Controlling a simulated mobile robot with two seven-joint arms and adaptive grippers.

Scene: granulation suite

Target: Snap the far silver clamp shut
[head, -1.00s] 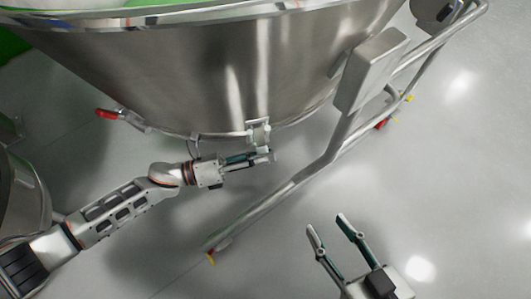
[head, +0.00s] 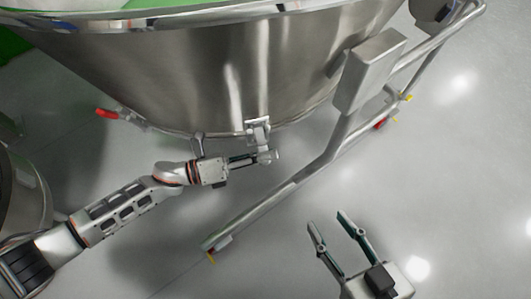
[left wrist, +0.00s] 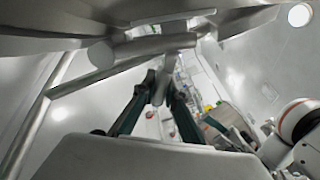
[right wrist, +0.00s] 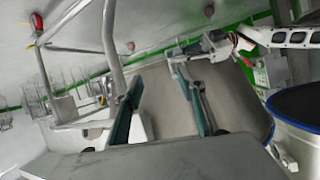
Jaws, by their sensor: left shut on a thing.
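A silver clamp (head: 257,129) sits on the lower rim of the large steel vessel (head: 190,75) in the head view. My left gripper (head: 264,157) is just below it, shut on the clamp's lever. In the left wrist view, a silver bar (left wrist: 162,86) stands between the two dark fingers, under a wider cross tube (left wrist: 150,48). The exact contact is partly hidden by the fingers. A second silver fitting (head: 198,143) hangs from the rim to the left. My right gripper (head: 326,222) is open and empty over the floor, far from the vessel.
A tubular frame (head: 300,178) with a grey box (head: 370,70) runs diagonally right of the vessel, close to my left gripper. A red-handled valve (head: 107,114) sticks out at the vessel's left. The floor (head: 450,190) at right is clear.

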